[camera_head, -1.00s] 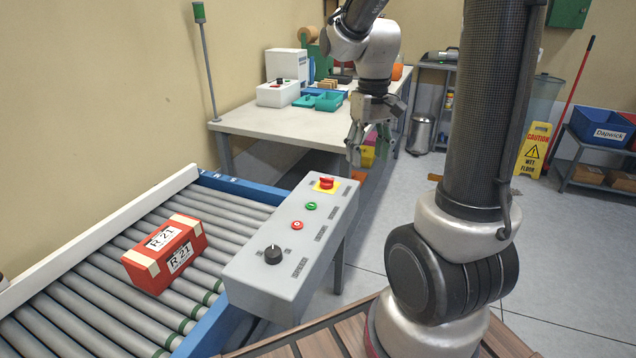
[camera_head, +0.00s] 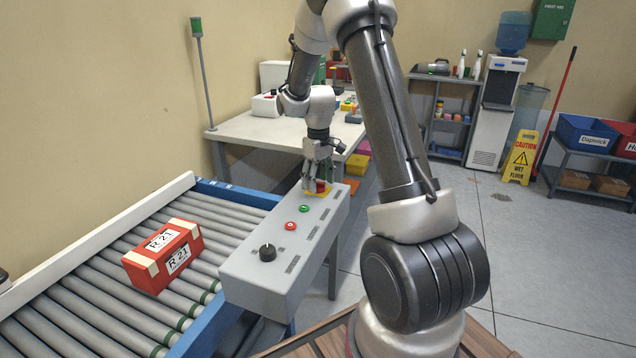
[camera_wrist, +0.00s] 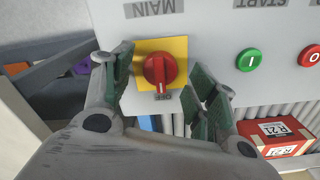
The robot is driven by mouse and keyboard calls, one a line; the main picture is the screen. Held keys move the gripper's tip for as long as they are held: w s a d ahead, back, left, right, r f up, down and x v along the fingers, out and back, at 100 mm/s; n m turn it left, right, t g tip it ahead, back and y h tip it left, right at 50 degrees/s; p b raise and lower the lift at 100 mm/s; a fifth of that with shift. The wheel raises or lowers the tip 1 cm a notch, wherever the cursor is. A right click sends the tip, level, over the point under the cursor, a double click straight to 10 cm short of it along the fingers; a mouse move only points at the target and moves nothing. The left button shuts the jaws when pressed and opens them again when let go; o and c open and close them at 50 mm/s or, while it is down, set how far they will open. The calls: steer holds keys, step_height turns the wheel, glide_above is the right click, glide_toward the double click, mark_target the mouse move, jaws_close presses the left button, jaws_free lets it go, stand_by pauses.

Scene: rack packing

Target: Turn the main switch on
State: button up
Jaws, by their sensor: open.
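The main switch (camera_wrist: 159,72) is a red rotary knob on a yellow plate, under the label MAIN in the wrist view. Its handle lies in line with the OFF mark. In the head view the red switch (camera_head: 320,187) is at the far end of the grey control panel (camera_head: 262,285). My gripper (camera_wrist: 163,90) is open, with one finger on each side of the knob. In the head view my gripper (camera_head: 317,182) points down over the switch and partly hides it. I cannot tell whether the fingers touch the knob.
A green button (camera_head: 304,208), a red button (camera_head: 290,225) and a black knob (camera_head: 267,253) sit along the panel. A red box (camera_head: 160,262) marked R 21 lies on the roller conveyor (camera_head: 75,318) at left. A white table (camera_head: 240,128) stands behind the panel.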

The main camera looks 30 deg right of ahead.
steer(key=shift+f, duration=0.5)
steer(key=c, duration=1.1)
steer(key=shift+o, duration=0.2)
